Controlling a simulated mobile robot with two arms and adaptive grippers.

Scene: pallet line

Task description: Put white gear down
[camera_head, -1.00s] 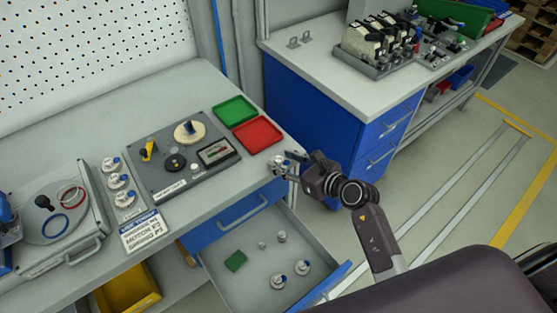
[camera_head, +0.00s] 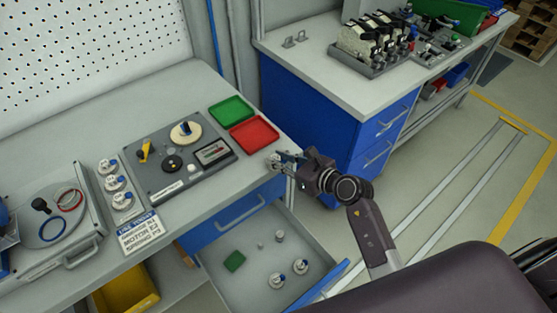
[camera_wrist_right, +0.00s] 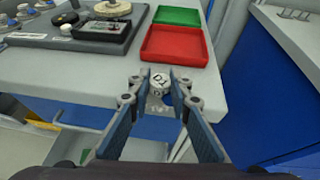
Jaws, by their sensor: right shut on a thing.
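My right gripper (camera_head: 276,160) is shut on a small white gear (camera_wrist_right: 159,81) at the front right edge of the near workbench. In the right wrist view the gear sits between the fingertips (camera_wrist_right: 159,90), its dark-marked face showing. The red tray (camera_head: 254,134) lies just beyond it, with the green tray (camera_head: 231,110) behind. Both trays look empty. The gear seems to be over the bench edge, apart from the red tray; I cannot tell whether it touches the bench. My left gripper is not in view.
An open drawer (camera_head: 232,285) below holds a green block (camera_head: 234,262) and several small round parts. A grey panel (camera_head: 165,187) with a dial and gauge lies left of the trays. A second bench (camera_head: 325,62) with blue drawers stands right.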

